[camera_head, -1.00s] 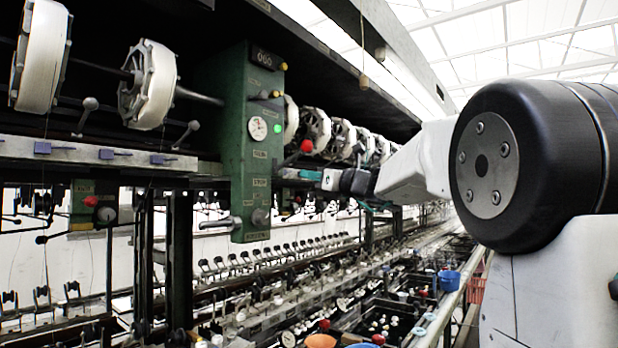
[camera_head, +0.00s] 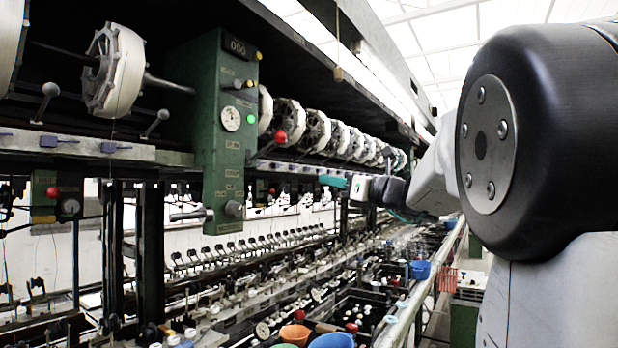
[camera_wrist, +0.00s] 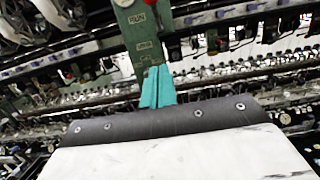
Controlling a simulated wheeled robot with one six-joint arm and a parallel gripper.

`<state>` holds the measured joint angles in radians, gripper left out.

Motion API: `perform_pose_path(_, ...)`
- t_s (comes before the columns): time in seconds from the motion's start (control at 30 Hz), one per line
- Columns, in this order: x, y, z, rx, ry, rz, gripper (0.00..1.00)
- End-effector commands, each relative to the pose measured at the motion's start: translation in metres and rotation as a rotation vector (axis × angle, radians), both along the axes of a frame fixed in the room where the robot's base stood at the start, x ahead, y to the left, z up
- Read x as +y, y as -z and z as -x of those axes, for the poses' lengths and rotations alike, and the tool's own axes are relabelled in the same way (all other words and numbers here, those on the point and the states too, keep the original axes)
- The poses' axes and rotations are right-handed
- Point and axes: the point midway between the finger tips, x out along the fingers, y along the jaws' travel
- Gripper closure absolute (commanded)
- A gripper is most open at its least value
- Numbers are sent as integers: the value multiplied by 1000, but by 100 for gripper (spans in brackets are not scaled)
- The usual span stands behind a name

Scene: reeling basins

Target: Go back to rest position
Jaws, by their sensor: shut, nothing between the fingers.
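My gripper (camera_wrist: 158,86) has teal fingers that lie together, shut and empty, in the wrist view. Behind them in that view stands the green control post (camera_wrist: 140,35) with a "RUN" label; I cannot tell how far the tips are from it. In the head view my gripper (camera_head: 332,182) is small, at the end of my arm, to the right of the green control post (camera_head: 222,130). The post carries a dial, a green light and a red-knobbed lever (camera_head: 279,137). My large black arm joint fills the right side.
A row of white reels (camera_head: 314,130) runs along the machine under a dark overhead beam. Below lie basins with a blue bucket (camera_head: 420,270), an orange bowl (camera_head: 295,335) and a blue bowl (camera_head: 332,341). A pale rail (camera_head: 425,290) edges the basins on the right.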

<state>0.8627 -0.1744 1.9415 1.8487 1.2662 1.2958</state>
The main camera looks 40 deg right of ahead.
Motion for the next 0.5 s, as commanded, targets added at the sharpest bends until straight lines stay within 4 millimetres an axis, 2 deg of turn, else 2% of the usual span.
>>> perform_pose_path(0.03,-4,1,8,0,4,0,100)
perform_pose_path(0.17,-8,4,20,-1,2,-1,100)
perform_pose_path(0.5,-8,4,21,0,0,0,100)
